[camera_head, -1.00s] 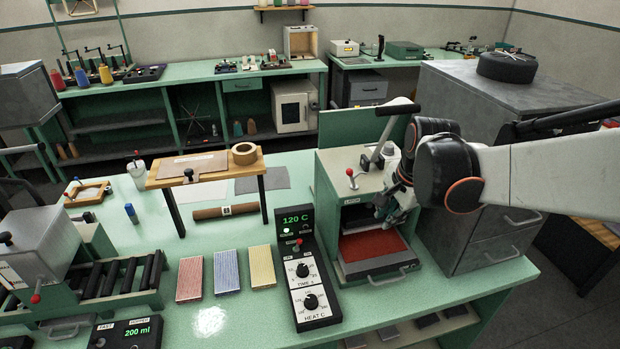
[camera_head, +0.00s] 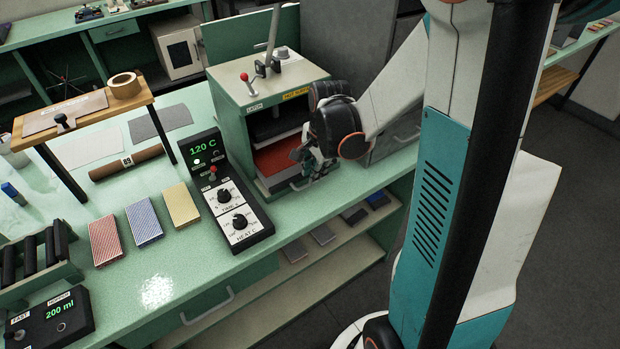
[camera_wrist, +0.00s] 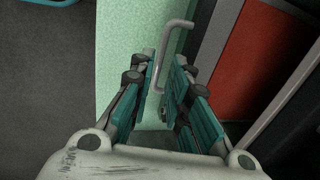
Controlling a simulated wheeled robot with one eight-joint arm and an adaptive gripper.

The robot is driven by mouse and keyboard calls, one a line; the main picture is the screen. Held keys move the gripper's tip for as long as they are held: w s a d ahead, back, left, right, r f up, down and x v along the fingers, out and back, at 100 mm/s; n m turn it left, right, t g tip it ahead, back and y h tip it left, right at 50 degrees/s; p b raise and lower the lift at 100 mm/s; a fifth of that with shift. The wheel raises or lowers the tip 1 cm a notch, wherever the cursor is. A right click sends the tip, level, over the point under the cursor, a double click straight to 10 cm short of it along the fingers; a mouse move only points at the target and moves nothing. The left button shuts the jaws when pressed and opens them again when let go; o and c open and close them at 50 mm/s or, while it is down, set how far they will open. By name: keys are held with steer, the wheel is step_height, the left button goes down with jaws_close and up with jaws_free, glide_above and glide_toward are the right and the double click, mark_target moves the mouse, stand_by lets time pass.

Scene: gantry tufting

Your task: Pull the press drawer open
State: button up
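The press (camera_head: 228,112) is a green box on the bench with an upright lever on top and a red-knobbed latch (camera_head: 245,84). Its drawer holds a red pad (camera_head: 277,158), visible through the front opening; the pad also shows in the wrist view (camera_wrist: 250,65). My gripper (camera_head: 316,168) is low at the right front of the drawer. In the wrist view the grey drawer handle (camera_wrist: 167,50) lies between the fingers of my gripper (camera_wrist: 162,72), which stand apart. The bar is nearer the left finger; contact is unclear. My wrist hides part of the drawer in the head view.
A control box (camera_head: 225,195) reading 120 C stands left of the press. Red, blue and yellow striped blocks (camera_head: 143,222) lie further left. A grey cabinet (camera_head: 392,140) stands close on the right. Open floor (camera_head: 340,290) lies before the bench.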

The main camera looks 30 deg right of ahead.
steer(key=shift+w+f+b, duration=0.15)
steer(key=shift+f+b, duration=0.05)
steer(key=shift+f, duration=0.65)
steer(key=shift+w+f+b, duration=0.15)
steer(key=shift+f+b, duration=0.05)
steer(key=shift+f, duration=0.65)
jaws_close()
